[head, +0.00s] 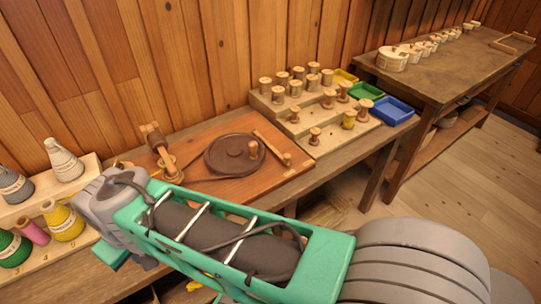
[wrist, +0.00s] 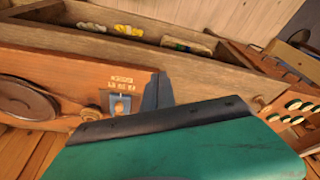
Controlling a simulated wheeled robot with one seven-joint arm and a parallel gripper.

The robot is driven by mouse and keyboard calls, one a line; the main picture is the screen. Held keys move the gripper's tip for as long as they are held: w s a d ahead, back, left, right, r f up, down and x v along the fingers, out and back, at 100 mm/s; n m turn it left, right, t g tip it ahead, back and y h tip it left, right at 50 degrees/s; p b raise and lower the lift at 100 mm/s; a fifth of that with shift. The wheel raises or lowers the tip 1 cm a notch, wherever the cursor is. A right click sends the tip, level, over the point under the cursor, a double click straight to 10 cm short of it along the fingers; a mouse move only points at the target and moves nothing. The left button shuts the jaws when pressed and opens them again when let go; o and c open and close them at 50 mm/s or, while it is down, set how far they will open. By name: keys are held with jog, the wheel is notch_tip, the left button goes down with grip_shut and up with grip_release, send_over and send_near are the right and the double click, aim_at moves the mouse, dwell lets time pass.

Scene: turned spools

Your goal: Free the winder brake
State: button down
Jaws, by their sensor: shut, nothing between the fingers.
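The winder stands on a reddish wooden board (head: 205,150) in the head view. It has a dark round wheel (head: 228,156) with a wooden knob, a light wooden bar (head: 272,148) to its right, and a spindle post (head: 160,150) at the left. In the wrist view the wheel (wrist: 25,98) is at the left edge. A small grey plate with a wooden peg (wrist: 119,106) sits under a pale label, left of my gripper (wrist: 157,92). I cannot tell for sure which part is the brake. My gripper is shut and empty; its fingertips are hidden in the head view.
A stepped rack of wooden spools (head: 315,105) stands right of the winder, beside yellow, green and blue trays (head: 390,111). Thread cones (head: 62,160) stand in a holder at the left. A second table (head: 440,75) stands farther right. A wooden trough (wrist: 140,50) shows in the wrist view.

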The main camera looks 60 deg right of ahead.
jog(key=w+d+m+g+h+p, duration=0.1)
jog(key=d+m+h+p, duration=0.15)
jog(key=d, duration=0.65)
jog(key=w+d+m+h+p, duration=0.1)
jog(key=d+m, duration=0.2)
jog(key=d, duration=0.6)
jog(key=w+d+m+g+h+p, duration=0.1)
jog(key=w+d+m, duration=0.15)
jog(key=d, duration=0.75)
jog(key=s+d+m+g+h, duration=0.1)
jog(key=s+d+m, duration=0.1)
jog(key=s+d, duration=0.2)
jog(key=s+d+m+g+h+p, duration=0.1)
jog(key=s+d, duration=0.3)
jog(key=d, duration=0.5)
jog(key=shift+s+d+f+m+g, duration=0.15)
jog(key=shift+s+f+m+g, duration=0.05)
jog(key=shift+m+g, duration=0.35)
jog(key=shift+h, duration=0.25)
jog(key=p+x, duration=0.2)
jog(key=x, duration=0.8)
jog(key=shift+s+f, duration=0.1)
jog(key=shift+s, duration=0.1)
jog(key=shift+s+d+p, duration=0.55)
jog(key=shift+s+d, duration=0.3)
jog(key=shift+s, duration=0.25)
jog(key=shift+s+d+f, duration=0.1)
jog(key=shift+s+d, duration=0.15)
jog(key=shift+s, duration=0.05)
